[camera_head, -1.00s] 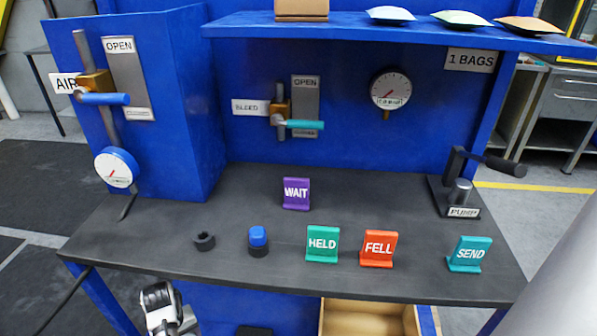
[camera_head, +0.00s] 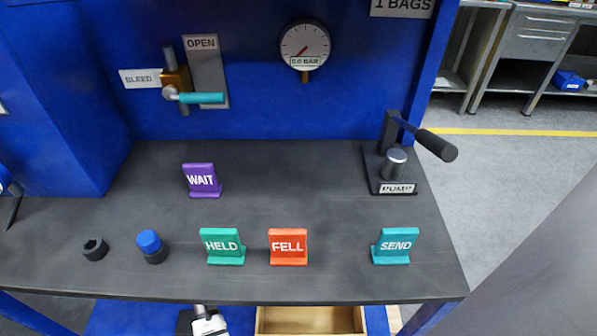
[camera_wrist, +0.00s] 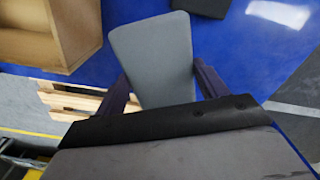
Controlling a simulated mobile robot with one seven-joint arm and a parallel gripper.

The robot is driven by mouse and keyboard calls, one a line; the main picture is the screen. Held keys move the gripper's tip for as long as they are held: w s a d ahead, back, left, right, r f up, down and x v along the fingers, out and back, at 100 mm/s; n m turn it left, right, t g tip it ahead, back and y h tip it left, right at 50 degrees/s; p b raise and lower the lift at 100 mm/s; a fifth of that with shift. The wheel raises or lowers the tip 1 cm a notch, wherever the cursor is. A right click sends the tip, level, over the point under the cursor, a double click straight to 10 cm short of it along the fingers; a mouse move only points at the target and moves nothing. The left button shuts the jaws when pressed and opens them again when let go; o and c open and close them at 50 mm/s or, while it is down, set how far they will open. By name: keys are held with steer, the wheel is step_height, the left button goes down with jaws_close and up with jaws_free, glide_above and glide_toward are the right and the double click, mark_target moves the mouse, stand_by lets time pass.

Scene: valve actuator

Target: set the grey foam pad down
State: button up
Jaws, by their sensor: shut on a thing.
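The grey foam pad (camera_wrist: 152,65) shows in the wrist view as a flat, light grey slab. My gripper (camera_wrist: 162,82) is shut on it, with one dark finger at each side edge of the pad. In the head view only a white part of my arm (camera_head: 208,322) shows at the bottom, below the bench's front edge. The pad and the fingers are hidden there. The pad is apart from the bench top (camera_head: 300,195).
The bench bears purple WAIT (camera_head: 202,180), green HELD (camera_head: 222,246), red FELL (camera_head: 288,247) and teal SEND (camera_head: 396,246) signs, a pump (camera_head: 395,165), a black ring (camera_head: 95,248) and a blue-capped piece (camera_head: 150,244). A wooden box (camera_head: 310,320) is below. The middle of the bench is clear.

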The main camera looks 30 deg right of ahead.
steer(key=s+d+m, duration=0.3)
steer(key=d+m, duration=0.2)
steer(key=d, duration=0.7)
steer(key=s+d+r+m+p, duration=0.1)
steer(key=s+d+m, duration=0.75)
steer(key=s, duration=0.25)
steer(key=s+d+r+m+p, duration=0.1)
steer(key=s+d+m, duration=0.6)
steer(key=s+m, duration=0.3)
steer(key=shift+n, duration=0.35)
steer(key=f, duration=1.7)
steer(key=shift+s+a+f, duration=0.2)
steer(key=shift+f, duration=0.1)
steer(key=shift+f, duration=0.1)
steer(key=o, duration=1)
steer(key=shift+c, duration=0.2)
step_height(320, 180, up, 12)
